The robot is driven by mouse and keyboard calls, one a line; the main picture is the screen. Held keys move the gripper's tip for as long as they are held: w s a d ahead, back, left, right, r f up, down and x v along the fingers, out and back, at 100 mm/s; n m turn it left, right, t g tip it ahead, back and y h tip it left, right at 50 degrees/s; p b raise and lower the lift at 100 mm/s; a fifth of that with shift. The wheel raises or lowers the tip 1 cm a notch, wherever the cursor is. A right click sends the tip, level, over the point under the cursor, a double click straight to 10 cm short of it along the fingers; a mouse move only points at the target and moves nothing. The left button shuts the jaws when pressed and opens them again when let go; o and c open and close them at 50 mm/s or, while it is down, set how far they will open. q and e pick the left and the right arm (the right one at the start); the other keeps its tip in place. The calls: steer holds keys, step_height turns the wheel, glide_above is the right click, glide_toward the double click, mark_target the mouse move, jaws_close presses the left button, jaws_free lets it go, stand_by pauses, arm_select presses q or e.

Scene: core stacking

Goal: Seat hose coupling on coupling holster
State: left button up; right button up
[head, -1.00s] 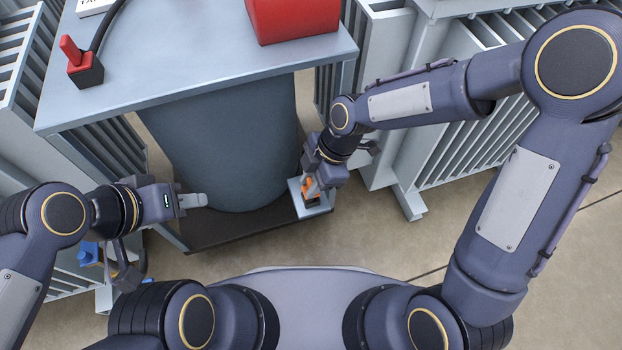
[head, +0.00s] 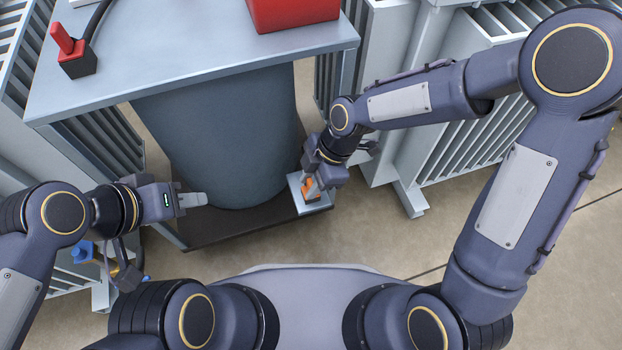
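My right gripper (head: 318,182) points down at a small pale grey plate (head: 322,207) low beside the drum. An orange piece (head: 308,186), possibly the hose coupling, shows at its fingertips with a dark part under it. The fingers partly hide the piece, so I cannot tell whether they grip it or whether it is seated. The dark part may be the coupling holster, but it is too small to be sure. My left gripper (head: 193,200) points right, next to the drum's lower left side. Nothing shows in it, and its finger gap is not visible.
A grey tabletop (head: 200,65) overhangs the dark drum (head: 220,140). On it are a red box (head: 292,14) and a red-topped black block (head: 76,60) with a cable. Finned grey cabinets (head: 460,150) stand either side. Bare floor (head: 400,240) is open at the right front.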

steer(key=o, duration=0.4)
steer(key=shift+r, duration=0.1)
steer(key=p+v, duration=0.3)
steer(key=v, duration=0.4)
steer(key=shift+d+r, duration=0.15)
steer(key=shift+r, duration=0.2)
